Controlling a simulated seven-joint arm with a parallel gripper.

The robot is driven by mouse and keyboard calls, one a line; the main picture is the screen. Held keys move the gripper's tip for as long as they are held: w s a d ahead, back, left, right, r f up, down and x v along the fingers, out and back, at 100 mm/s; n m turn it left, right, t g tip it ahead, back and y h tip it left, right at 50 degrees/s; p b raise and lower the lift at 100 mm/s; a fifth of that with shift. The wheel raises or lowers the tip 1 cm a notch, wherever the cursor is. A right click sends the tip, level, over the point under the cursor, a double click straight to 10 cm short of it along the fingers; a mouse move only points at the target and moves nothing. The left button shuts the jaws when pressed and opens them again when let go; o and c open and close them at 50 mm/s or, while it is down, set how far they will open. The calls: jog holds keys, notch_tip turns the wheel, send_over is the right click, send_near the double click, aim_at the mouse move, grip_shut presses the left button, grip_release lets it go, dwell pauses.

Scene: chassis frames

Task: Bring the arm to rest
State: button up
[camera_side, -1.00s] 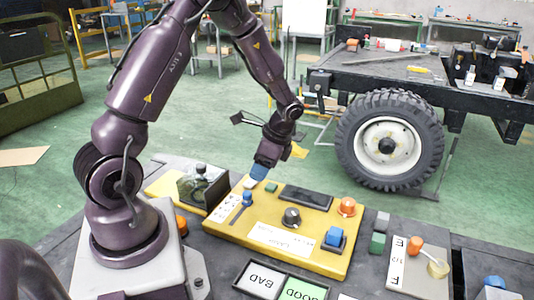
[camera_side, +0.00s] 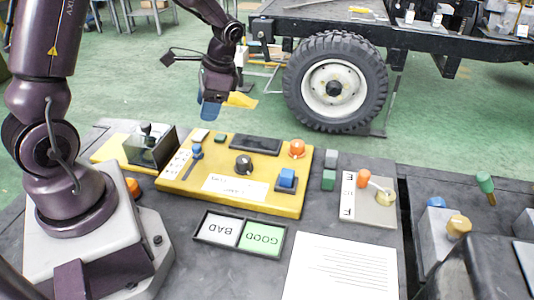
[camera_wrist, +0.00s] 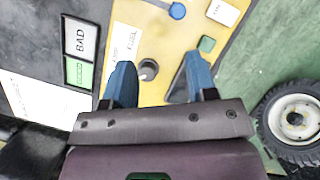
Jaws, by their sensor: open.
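My gripper (camera_side: 211,108) hangs above the far left part of the yellow control panel (camera_side: 225,199) in the side view, with its blue fingertips pointing down. In the wrist view my gripper (camera_wrist: 155,82) has its two blue fingers spread apart with nothing between them. The panel's black knob (camera_wrist: 148,69) shows beyond and between the fingers, and the fingers do not appear to touch it. My arm is raised and bent over the panel.
The panel carries a blue-topped lever (camera_side: 197,151), a blue button (camera_side: 287,177) and an orange button (camera_side: 297,148). A BAD/GOOD tray (camera_side: 239,233) and a white sheet (camera_side: 340,268) lie in front. A fuel panel (camera_side: 369,205) is at right. A wheeled chassis (camera_side: 335,83) stands behind.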

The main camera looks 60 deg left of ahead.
jog(key=s+d+r+n+t, duration=0.1)
jog(key=s+d+r+t, duration=0.3)
jog(key=d+r, duration=0.3)
jog(key=s+d+r+n+t+h, duration=0.1)
jog(key=s+d+r+t, duration=0.4)
jog(key=r, duration=0.5)
jog(key=shift+s+d+n, duration=0.2)
jog(key=shift+d+n, duration=0.2)
jog(key=shift+d, duration=0.7)
